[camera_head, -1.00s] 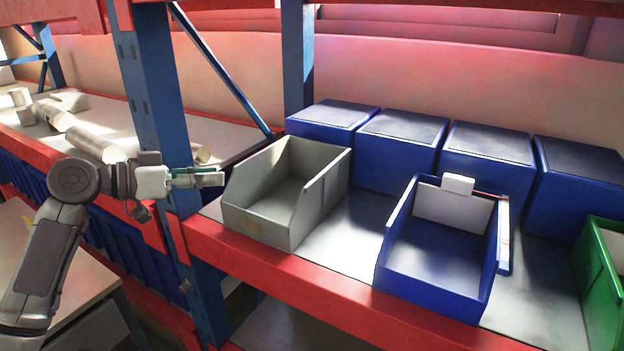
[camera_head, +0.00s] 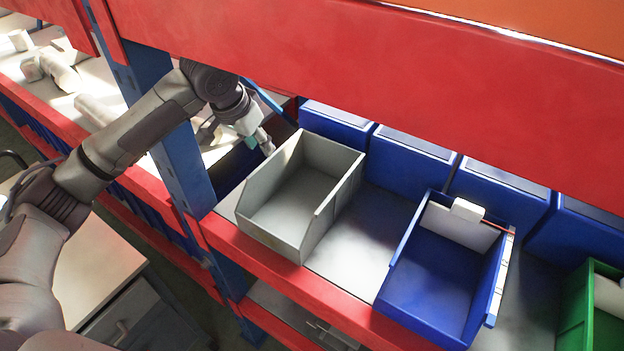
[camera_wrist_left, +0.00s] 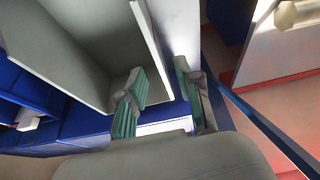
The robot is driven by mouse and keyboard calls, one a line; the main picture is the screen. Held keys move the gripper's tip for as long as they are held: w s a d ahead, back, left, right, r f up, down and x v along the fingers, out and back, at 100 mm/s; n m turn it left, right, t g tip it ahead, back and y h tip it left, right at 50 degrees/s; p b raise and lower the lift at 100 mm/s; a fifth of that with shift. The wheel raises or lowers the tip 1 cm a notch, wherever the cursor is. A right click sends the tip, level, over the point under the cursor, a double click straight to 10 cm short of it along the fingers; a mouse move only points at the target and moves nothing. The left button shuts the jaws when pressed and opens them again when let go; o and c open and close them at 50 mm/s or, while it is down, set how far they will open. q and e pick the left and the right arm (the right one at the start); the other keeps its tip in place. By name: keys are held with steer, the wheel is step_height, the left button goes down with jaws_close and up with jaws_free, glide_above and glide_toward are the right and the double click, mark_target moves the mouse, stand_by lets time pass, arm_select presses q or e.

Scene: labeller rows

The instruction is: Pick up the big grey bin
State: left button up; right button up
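The big grey bin (camera_head: 285,215) stands upright on the shelf in the head view, open at the top and empty, with a low front. My left gripper (camera_head: 264,143) is at its back left corner, by the upper edge of the left wall. In the left wrist view, the gripper (camera_wrist_left: 159,72) is open, with its two teal-padded fingers apart. A wall of the grey bin (camera_wrist_left: 155,45) reaches between the fingers, one finger on the bin's inner side and one outside. Contact cannot be told. My right gripper is in neither view.
A blue bin (camera_head: 432,290) with a white box on its back edge stands to the right, with bare shelf (camera_head: 350,240) between. Several blue boxes (camera_head: 410,165) line the back. A blue post (camera_head: 182,170) stands left; a red beam (camera_head: 400,90) passes above. A green bin (camera_head: 575,320) is far right.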

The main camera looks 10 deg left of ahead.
arm_select(q)
steer(key=p+x, duration=0.2)
steer(key=x, duration=0.2)
steer(key=p+x, duration=0.1)
steer(key=x, duration=0.4)
steer(key=shift+s+d+p, duration=0.15)
steer(key=shift+d+p, duration=0.1)
steer(key=shift+p, duration=0.1)
steer(key=x, duration=0.2)
steer(key=shift+f+p, duration=0.25)
steer(key=shift+p, duration=0.1)
steer(key=shift+w+f, duration=0.25)
steer(key=shift+f, duration=0.1)
steer(key=shift+s, duration=0.1)
steer(key=c, duration=0.6)
jaws_close()
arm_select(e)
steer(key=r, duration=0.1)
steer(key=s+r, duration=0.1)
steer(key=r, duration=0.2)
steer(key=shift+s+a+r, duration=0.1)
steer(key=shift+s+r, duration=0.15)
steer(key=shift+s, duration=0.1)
arm_select(q)
steer(key=shift+r, duration=0.15)
